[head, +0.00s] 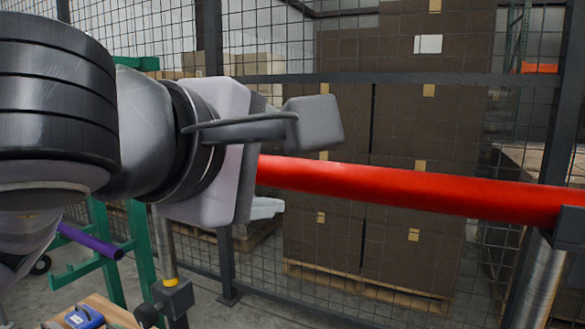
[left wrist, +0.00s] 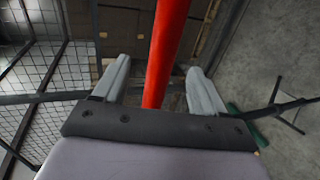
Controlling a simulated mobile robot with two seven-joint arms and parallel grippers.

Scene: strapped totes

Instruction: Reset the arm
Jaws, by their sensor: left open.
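My left arm reaches in from the left, with my left gripper (head: 293,165) at the middle of the head view. A long red bar (head: 420,190) runs from the gripper to the right edge. In the left wrist view the red bar (left wrist: 165,50) shows in the gap between the two open fingers (left wrist: 158,70), with space on both sides. I cannot tell how deep the bar lies between them. The bar's left end is hidden by the gripper. My right gripper is not in view.
A metal post (head: 540,285) with a dark bracket stands under the bar's right end. A mesh fence (head: 255,45) is behind, with stacked brown boxes (head: 425,120) on a pallet beyond it. A green frame (head: 110,255) and a purple bar (head: 92,243) are at lower left.

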